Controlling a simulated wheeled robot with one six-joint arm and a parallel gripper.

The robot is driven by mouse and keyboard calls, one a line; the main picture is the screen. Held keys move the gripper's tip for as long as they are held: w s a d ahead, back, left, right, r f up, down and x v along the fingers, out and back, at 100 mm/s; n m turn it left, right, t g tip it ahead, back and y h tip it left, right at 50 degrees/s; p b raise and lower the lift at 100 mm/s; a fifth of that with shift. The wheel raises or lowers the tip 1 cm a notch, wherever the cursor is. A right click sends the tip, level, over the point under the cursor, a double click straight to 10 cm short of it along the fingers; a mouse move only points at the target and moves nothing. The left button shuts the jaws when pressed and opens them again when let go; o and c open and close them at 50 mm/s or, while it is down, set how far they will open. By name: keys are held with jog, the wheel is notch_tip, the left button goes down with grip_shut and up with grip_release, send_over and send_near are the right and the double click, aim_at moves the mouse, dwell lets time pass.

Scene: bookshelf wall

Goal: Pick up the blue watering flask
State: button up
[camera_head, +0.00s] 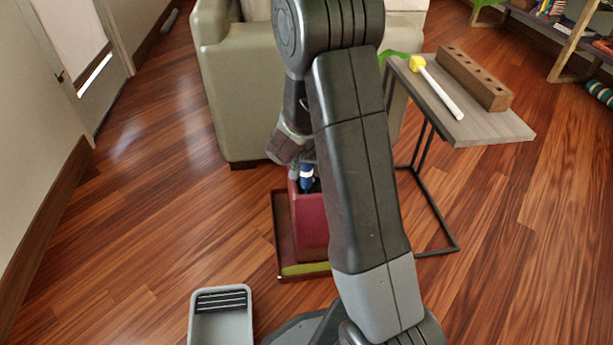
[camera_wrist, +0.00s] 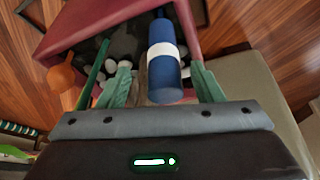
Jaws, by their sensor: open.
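The blue watering flask (camera_wrist: 163,76) has a white band and stands in or over a maroon bin, seen from above in the wrist view. Its blue top also shows in the head view (camera_head: 307,184). My gripper (camera_wrist: 160,68) is open, with one green finger on each side of the flask. I see a gap at the left finger; the right finger is close to the flask, and I cannot tell whether it touches. My arm hides part of the bin in the head view.
The maroon bin (camera_head: 309,222) sits on a low tray (camera_head: 284,238) on the wood floor. A side table (camera_head: 515,128) with a wooden block (camera_head: 474,77) and a yellow-headed mallet (camera_head: 437,88) stands right. An armchair (camera_head: 235,90) is behind. A grey tub (camera_head: 222,328) is at front.

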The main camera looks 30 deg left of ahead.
aim_at(306, 184)
jog(key=shift+w+a+f, duration=0.1)
jog(key=shift+w+f, duration=0.1)
jog(key=shift+f, duration=0.05)
jog(key=x, duration=0.2)
jog(key=b+x, duration=0.1)
jog(key=x, duration=0.1)
jog(key=shift+w+a+f+b, duration=0.2)
jog(key=shift+a+f+b, duration=0.1)
jog(key=shift+r, duration=0.1)
jog(key=c, duration=1.1)
